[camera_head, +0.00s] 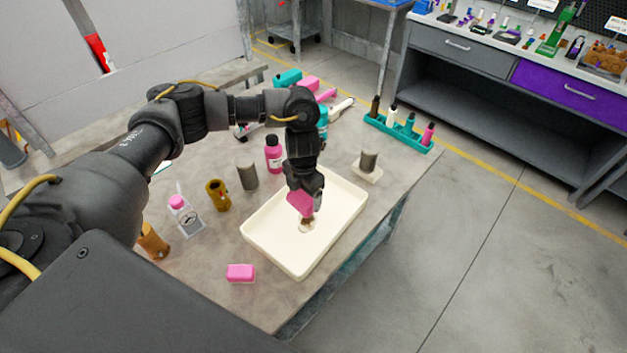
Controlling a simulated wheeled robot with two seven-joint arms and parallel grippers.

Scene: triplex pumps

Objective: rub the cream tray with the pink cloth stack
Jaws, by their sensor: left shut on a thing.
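The cream tray (268,256) lies on the near right part of the table, a shallow rectangle with a raised rim. My left gripper (304,192) points down over the middle of the tray. It is shut on a pink thing, which I take to be the pink cloth stack (298,203). Its lower end is at or just above the tray floor; I cannot tell whether it touches. A small brownish patch (306,227) shows on the tray floor just below it. The gripper partly hides the pink stack. My right gripper is not in view.
A pink block (241,273) lies left of the tray's near end. A pink bottle (273,154), grey cylinder (247,175) and brass cup (217,195) stand left. A teal rack (398,133) holds several bottles.

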